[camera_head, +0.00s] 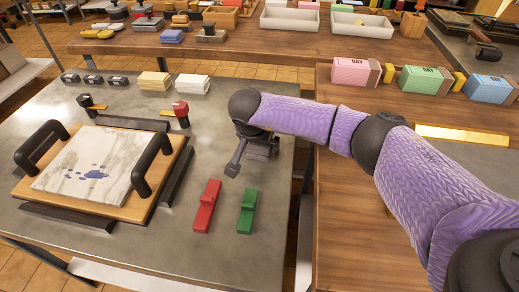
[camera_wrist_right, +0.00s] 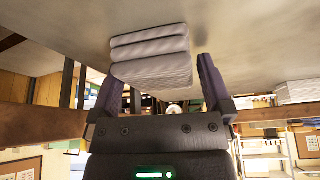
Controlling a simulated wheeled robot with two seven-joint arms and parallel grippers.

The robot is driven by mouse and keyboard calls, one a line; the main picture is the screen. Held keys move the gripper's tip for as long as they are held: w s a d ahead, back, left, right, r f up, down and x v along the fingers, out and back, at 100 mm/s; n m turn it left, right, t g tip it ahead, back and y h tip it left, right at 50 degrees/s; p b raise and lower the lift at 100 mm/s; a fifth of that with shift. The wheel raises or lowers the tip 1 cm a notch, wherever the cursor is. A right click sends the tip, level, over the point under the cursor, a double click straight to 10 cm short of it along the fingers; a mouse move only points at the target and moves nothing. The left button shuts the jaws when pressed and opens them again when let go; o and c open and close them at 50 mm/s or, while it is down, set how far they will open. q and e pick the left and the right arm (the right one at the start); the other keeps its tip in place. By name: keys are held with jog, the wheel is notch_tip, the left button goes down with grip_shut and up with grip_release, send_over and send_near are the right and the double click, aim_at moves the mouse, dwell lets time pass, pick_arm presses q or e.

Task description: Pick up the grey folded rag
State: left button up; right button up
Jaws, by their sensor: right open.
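The grey folded rag (camera_wrist_right: 150,55) shows in the right wrist view as a stack of thick folded layers against the table surface. It lies between and just beyond the fingertips of my right gripper (camera_wrist_right: 158,72), whose fingers are apart on either side of it. I cannot tell whether either finger touches it. In the head view my right gripper (camera_head: 250,158) reaches down at the right part of the grey table. The rag (camera_head: 262,152) is mostly hidden there under the gripper and wrist. My left gripper is not in view.
A red block (camera_head: 206,206) and a green block (camera_head: 247,211) lie in front of the gripper. Folded yellow (camera_head: 154,81) and white (camera_head: 191,84) cloths lie behind.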

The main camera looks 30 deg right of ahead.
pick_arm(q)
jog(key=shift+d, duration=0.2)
pick_arm(e)
jog(key=shift+r, duration=0.1)
jog(key=shift+c, duration=1.2)
jog(key=c, duration=0.8)
notch_tip(320, 180, up, 10)
jog(key=p, duration=0.3)
jog(key=shift+f+p, duration=0.25)
jog(key=shift+p, duration=0.05)
jog(key=shift+r, duration=0.3)
jog(key=o, duration=0.7)
jog(key=c, duration=0.5)
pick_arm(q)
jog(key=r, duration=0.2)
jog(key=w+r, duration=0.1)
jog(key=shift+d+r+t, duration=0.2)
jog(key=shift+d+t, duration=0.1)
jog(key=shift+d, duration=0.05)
pick_arm(e)
jog(key=shift+c, duration=0.2)
